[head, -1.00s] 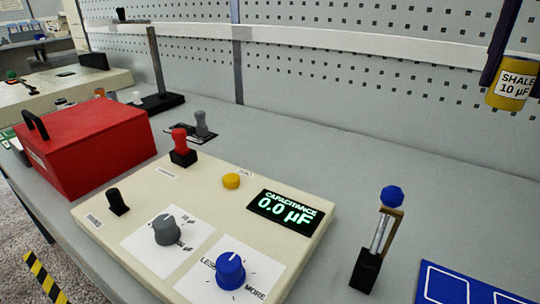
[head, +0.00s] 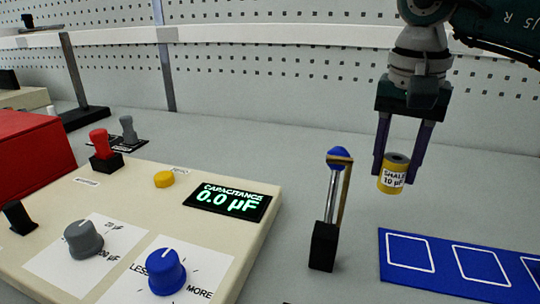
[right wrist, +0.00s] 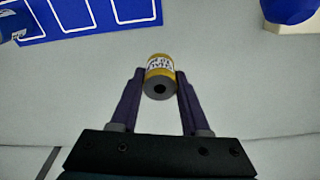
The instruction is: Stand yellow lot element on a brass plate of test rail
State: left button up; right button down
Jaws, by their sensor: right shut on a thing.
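The yellow element (head: 393,174) is a short cylinder with a grey end, a dark hole in it and a white label reading SHALE 10 µF. My right gripper (head: 401,168) is shut on it and holds it upright above the grey bench. In the right wrist view the element (right wrist: 159,73) sits between the fingertips (right wrist: 159,82), its holed end towards the camera. No brass plate of a test rail can be made out for sure. My left gripper is not in view.
A stand (head: 324,247) with black base, metal rod, brass-coloured strip and blue top stands left of the element. A blue mat (head: 440,279) with white outlines lies in front. The cream console (head: 120,205) shows 0.0 µF. A red box (head: 30,153) is far left.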

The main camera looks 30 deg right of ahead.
aim_at(389, 188)
jog(key=shift+f+b, duration=0.3)
jog(key=shift+f, duration=2.1)
jog(key=shift+c, duration=1.9)
grip_release()
jog(key=shift+r, duration=0.1)
